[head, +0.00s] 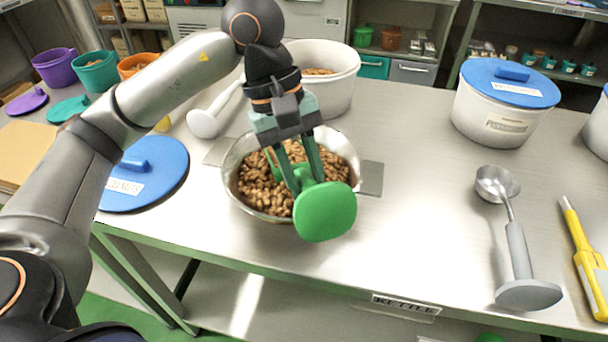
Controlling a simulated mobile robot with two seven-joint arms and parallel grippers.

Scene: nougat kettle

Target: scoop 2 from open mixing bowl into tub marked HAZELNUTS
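The open steel mixing bowl (232,190) stands near the table's front edge, filled with brown nuts (255,190). My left gripper (307,184) points down over the bowl, with its fingers closed on a green scoop (325,212). The scoop's round green handle end faces me above the bowl's front rim. Its head is mostly hidden behind the fingers, so I cannot tell what it holds. An open white tub (335,88) with brown contents stands behind the bowl. A white tub (490,115) with a blue lid stands at the right. Their markings are not readable. My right gripper is out of view.
A blue lid (165,175) lies left of the bowl, and a white scoop (203,123) lies behind it. A steel scoop (518,245) and a yellow tool (588,255) lie at the right. Small coloured tubs stand back left.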

